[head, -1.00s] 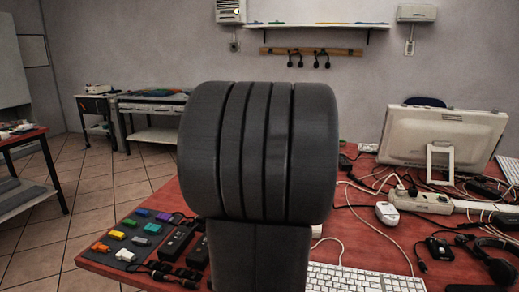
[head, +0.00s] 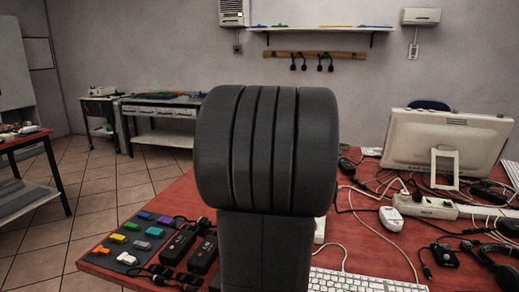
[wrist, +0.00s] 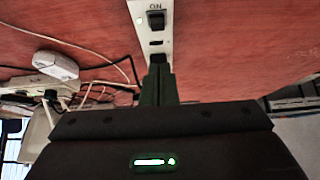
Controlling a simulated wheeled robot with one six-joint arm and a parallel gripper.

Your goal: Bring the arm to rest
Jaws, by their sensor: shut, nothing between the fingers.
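My gripper (wrist: 158,72) shows in the wrist view with its two dark fingers together, shut and empty. Its tips are in line with the near end of a white switch box (wrist: 150,30) marked ON; I cannot tell whether they touch it. In the head view my own arm fills the middle and hides my gripper. A small pale edge (head: 320,229) shows just right of the arm there, and I cannot tell if it is the same box.
The red table (head: 345,255) carries a keyboard (head: 360,281), a white mouse (head: 391,218), a power strip (head: 430,206), a monitor (head: 447,141), a headset (head: 497,262) and loose cables on the right. A dark mat (head: 122,244) with coloured pieces lies at left.

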